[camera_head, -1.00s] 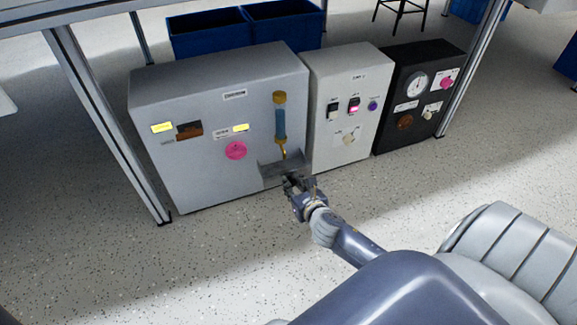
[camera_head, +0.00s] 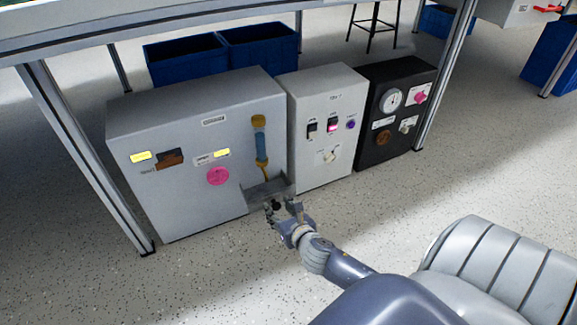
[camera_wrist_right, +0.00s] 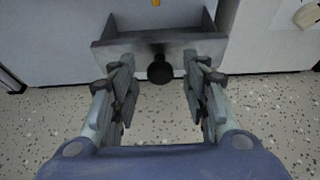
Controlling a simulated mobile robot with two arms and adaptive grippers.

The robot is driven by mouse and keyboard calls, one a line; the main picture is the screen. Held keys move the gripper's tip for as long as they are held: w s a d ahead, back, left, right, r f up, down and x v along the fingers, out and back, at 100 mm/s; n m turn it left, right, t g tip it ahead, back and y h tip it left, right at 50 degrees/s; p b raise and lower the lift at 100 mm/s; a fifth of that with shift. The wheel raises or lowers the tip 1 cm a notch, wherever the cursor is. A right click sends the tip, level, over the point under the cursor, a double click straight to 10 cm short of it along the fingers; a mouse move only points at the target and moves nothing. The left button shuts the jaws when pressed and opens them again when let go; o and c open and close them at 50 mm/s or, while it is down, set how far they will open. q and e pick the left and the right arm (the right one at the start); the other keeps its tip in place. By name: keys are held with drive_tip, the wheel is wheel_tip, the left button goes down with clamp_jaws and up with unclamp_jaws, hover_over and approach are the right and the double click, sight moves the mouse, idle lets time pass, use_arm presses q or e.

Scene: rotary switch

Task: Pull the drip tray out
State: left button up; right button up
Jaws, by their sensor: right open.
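The drip tray (camera_head: 268,188) is a grey open tray low on the front of the large grey cabinet (camera_head: 180,212), below the blue column with its spout. In the right wrist view the tray (camera_wrist_right: 120,50) has a dark round knob (camera_wrist_right: 160,70) on its front face. My right gripper (camera_head: 283,204) is open just in front of the tray. In the right wrist view my right gripper (camera_wrist_right: 160,78) has its fingers on either side of the knob, with gaps on both sides. My left gripper is not in view.
A white switch box (camera_head: 318,162) and a black gauge box (camera_head: 377,147) stand to the right of the cabinet. A table leg (camera_head: 85,155) stands at the left. Blue bins (camera_head: 185,62) are behind. The speckled floor in front is clear.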

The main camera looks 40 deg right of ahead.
drive_tip(key=v, duration=1)
drive_tip(key=shift+s+a, duration=0.15)
drive_tip(key=shift+s, duration=0.25)
